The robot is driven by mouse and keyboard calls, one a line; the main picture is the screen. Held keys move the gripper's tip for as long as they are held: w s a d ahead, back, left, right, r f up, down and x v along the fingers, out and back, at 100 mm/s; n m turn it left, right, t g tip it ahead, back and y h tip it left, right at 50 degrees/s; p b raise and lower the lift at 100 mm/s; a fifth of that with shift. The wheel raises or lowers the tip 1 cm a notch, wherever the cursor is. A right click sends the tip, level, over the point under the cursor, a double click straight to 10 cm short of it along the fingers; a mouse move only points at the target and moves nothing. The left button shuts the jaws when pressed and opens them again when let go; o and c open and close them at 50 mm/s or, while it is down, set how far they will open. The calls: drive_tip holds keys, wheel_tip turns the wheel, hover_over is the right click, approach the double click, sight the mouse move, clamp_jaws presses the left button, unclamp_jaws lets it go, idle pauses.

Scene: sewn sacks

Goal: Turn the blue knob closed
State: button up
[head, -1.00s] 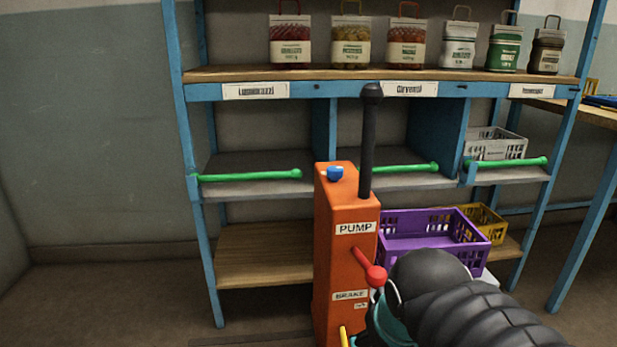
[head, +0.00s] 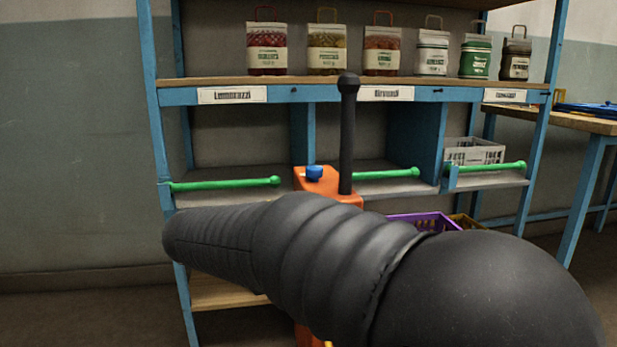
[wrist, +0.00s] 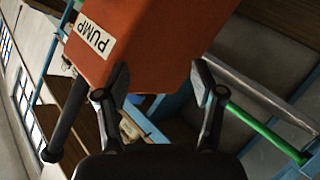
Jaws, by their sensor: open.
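The blue knob (head: 314,172) sits on top of the orange pump housing (head: 330,184) in the head view, beside the black upright lever (head: 347,130). My arm crosses in front and hides most of the housing below its top. In the wrist view my gripper (wrist: 165,80) is open and empty, its two fingers spread apart. The orange housing (wrist: 140,35) with its PUMP label fills the upper middle of that view, close to the fingers. I cannot make out the blue knob in the wrist view. My gripper does not show in the head view.
A blue shelf rack (head: 250,95) stands behind, with bags along its top board. Green bars (head: 225,184) run along the lower compartments. A purple crate (head: 428,220) shows partly behind my arm. A wooden table (head: 580,120) stands at right. The wall side at left is clear.

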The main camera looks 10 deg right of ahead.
sight(309, 172)
wheel_tip(309, 172, up, 9)
drive_tip(key=w+a+m+t+h, duration=0.1)
drive_tip(key=w+m+t+h, duration=0.2)
drive_tip(key=m, duration=0.5)
drive_tip(key=x, duration=1.3)
drive_tip(key=shift+w+d+f, duration=0.1)
drive_tip(key=shift+d, duration=0.1)
drive_tip(key=c, duration=1.2)
drive_tip(key=shift+o, duration=0.2)
drive_tip(key=shift+a, duration=0.15)
